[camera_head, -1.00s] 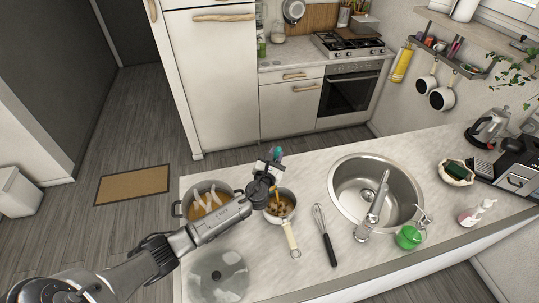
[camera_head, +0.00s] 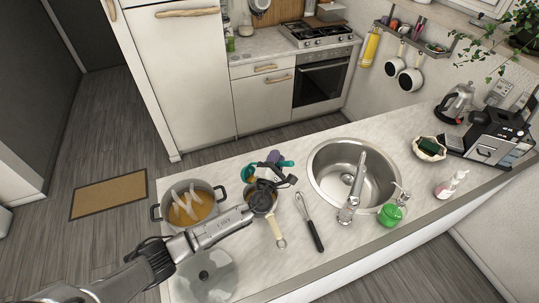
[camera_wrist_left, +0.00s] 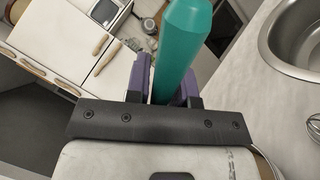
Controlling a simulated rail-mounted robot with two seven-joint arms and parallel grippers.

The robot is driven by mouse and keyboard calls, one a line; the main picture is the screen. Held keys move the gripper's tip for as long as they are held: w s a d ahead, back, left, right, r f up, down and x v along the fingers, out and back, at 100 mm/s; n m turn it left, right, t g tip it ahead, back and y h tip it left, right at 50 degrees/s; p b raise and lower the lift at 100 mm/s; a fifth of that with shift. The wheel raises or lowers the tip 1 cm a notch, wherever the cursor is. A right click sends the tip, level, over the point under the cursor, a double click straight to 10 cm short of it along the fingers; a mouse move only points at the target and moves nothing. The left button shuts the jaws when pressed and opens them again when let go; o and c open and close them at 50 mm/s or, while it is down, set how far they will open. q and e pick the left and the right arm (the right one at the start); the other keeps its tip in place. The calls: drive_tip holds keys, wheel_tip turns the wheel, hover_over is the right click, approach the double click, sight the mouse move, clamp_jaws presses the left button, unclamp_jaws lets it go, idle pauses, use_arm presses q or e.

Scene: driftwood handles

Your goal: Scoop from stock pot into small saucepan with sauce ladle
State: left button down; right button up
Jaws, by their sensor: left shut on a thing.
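The stock pot (camera_head: 168,213) stands on the counter at the left, with orange-brown broth and pale pieces inside. The small saucepan (camera_head: 272,214) stands to its right, its pale handle pointing toward the front. My wrist hides most of its inside. My left gripper (camera_head: 272,160) is above the far side of the saucepan, shut on the teal handle of the sauce ladle (camera_head: 285,163). The handle also shows between purple fingers in the left wrist view (camera_wrist_left: 180,50). A teal and orange part, apparently the ladle's bowl, shows just left of the wrist. My right gripper is not in view.
A whisk (camera_head: 310,225) lies right of the saucepan, before the sink (camera_head: 320,190) with its tap. A clear lid (camera_head: 205,275) lies in front of the stock pot. A green container (camera_head: 389,215) and soap bottle (camera_head: 446,187) stand farther right.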

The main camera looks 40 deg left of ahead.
use_arm(q)
drive_tip(key=w+d+f+m+h, duration=0.1)
drive_tip(key=d+f+m+h, duration=0.3)
drive_tip(key=m, duration=0.9)
drive_tip(key=shift+d+f+t+p, duration=0.35)
drive_tip(key=shift+d+f, duration=0.75)
drive_tip(key=shift+f, duration=0.75)
drive_tip(key=shift+w, duration=0.1)
